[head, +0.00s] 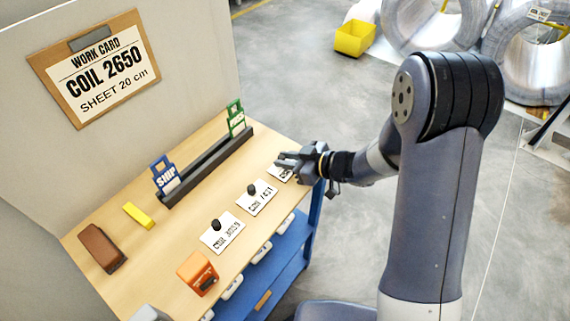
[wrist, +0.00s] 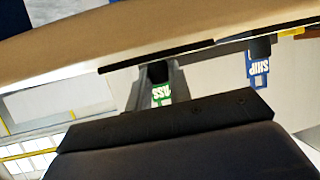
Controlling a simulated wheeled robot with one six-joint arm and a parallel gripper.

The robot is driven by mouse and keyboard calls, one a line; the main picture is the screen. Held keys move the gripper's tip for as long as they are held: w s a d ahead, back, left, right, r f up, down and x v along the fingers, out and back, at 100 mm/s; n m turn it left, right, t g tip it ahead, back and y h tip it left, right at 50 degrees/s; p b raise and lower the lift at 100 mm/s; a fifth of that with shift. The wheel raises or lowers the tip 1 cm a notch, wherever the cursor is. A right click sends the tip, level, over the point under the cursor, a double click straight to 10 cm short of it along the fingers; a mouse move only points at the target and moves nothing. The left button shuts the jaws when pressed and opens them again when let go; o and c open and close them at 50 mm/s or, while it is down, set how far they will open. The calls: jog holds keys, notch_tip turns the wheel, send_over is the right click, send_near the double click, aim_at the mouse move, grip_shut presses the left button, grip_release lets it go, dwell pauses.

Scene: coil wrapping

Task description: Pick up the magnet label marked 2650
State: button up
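The work card (head: 100,68) reads COIL 2650. Three white labels with black knobs lie in a row on the table. The near label (head: 228,240) and the middle label (head: 266,203) carry other numbers, hard to read. The far label (head: 286,178) is partly covered by my gripper (head: 281,160), and its number is hidden.
A dark rack (head: 212,168) behind the labels holds a blue SHIP tag (head: 165,176) and a green tag (head: 236,120). An orange device (head: 196,272), a yellow block (head: 138,215) and a brown block (head: 102,249) lie nearer. Wrapped coils (head: 530,60) stand beyond the table.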

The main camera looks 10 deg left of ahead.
grip_shut()
